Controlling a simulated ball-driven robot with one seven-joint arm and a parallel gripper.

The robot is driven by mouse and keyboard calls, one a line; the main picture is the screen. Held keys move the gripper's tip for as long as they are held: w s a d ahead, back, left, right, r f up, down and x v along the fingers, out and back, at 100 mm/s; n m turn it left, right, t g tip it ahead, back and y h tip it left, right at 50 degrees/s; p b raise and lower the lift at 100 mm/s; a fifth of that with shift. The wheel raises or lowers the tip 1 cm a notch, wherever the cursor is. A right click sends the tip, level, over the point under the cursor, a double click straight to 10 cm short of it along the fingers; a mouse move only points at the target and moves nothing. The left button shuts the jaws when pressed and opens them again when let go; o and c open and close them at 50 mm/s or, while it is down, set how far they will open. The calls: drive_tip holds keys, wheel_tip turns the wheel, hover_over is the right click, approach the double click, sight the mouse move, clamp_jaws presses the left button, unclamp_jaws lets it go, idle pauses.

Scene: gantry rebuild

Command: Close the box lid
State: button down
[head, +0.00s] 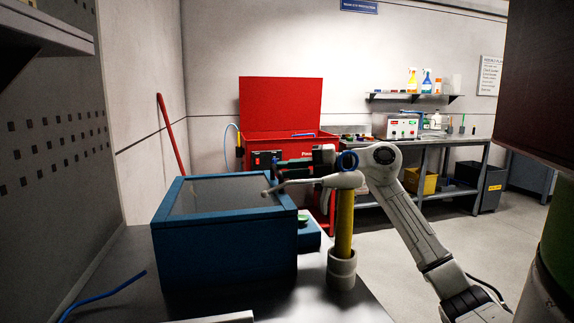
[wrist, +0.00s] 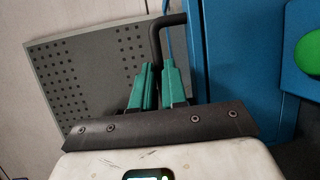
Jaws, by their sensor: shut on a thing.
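A blue box (head: 225,258) stands on the metal bench, its top a blue frame around a grey panel (head: 215,196). I cannot tell from the head view whether this panel is a lid or the box's inside. My gripper (head: 281,164) is over the far right part of the box, fingers pointing left. In the wrist view its green fingers (wrist: 153,88) are shut on a bent black handle (wrist: 156,38). The handle's upper end runs right to a blue panel (wrist: 232,50). The fingers hide the handle's lower part.
A hammer with a yellow handle (head: 344,228) stands in a pale holder (head: 341,270) close right of the box. A green button (head: 303,218) sits on a blue block beside the box. A red chest (head: 281,103) with a raised lid stands behind. A blue cable (head: 105,293) lies front left.

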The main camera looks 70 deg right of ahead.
drive_tip(key=shift+f, duration=0.8)
drive_tip(key=c, duration=1.2)
unclamp_jaws()
drive_tip(key=shift+o, duration=0.2)
drive_tip(key=v, duration=1.1)
